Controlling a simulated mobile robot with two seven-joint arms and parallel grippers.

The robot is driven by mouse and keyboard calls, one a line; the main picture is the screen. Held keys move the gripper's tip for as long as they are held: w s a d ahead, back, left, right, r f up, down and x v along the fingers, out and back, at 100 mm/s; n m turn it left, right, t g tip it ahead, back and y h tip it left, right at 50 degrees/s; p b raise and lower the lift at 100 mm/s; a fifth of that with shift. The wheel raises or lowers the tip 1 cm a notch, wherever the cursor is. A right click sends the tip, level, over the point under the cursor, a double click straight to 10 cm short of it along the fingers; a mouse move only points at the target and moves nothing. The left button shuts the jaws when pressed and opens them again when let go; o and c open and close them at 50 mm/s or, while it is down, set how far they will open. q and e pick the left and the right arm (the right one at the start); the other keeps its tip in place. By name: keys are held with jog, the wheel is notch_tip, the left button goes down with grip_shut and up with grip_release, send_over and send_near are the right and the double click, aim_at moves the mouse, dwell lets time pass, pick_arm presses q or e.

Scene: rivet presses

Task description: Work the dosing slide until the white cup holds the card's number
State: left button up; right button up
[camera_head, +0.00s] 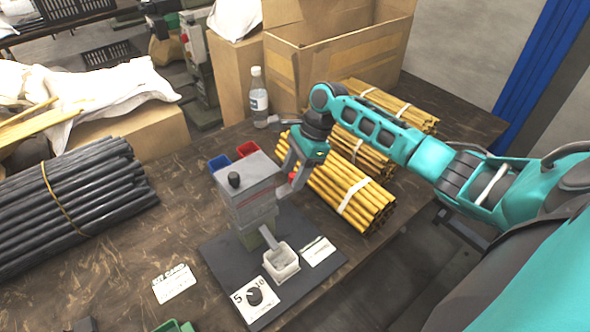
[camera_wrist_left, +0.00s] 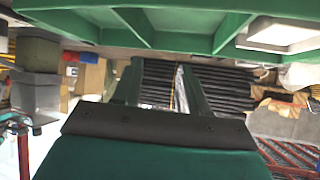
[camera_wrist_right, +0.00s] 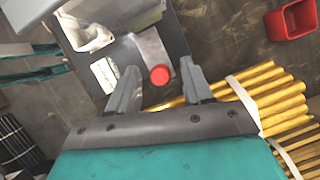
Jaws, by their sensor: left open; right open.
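The grey dosing machine (camera_head: 250,200) stands on a dark base plate, with a black knob (camera_head: 234,179) on top. The white cup (camera_head: 281,263) sits below its chute; its contents are too small to tell. The card (camera_head: 174,284) lies on the table at the left, its number unreadable. My right gripper (camera_head: 291,176) is open at the machine's right side. In the right wrist view the red slide knob (camera_wrist_right: 160,75) lies between its open fingers (camera_wrist_right: 159,72), with gaps on both sides. My left gripper (camera_wrist_left: 160,68) is open and empty, below a green tray (camera_wrist_left: 180,42) in its view.
A 5–10 dial (camera_head: 255,297) is on the base plate's front. Yellow rod bundles (camera_head: 345,190) lie close to the right arm. Blue (camera_head: 219,162) and red (camera_head: 248,149) bins stand behind the machine.

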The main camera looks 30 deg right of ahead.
aim_at(282, 192)
grip_shut()
dwell(0.4)
jog(key=shift+s+a, duration=0.15)
jog(key=shift+a, duration=1.8)
grip_release()
jog(key=w+v, duration=0.1)
jog(key=v, duration=1.2)
jog(key=shift+s, duration=0.5)
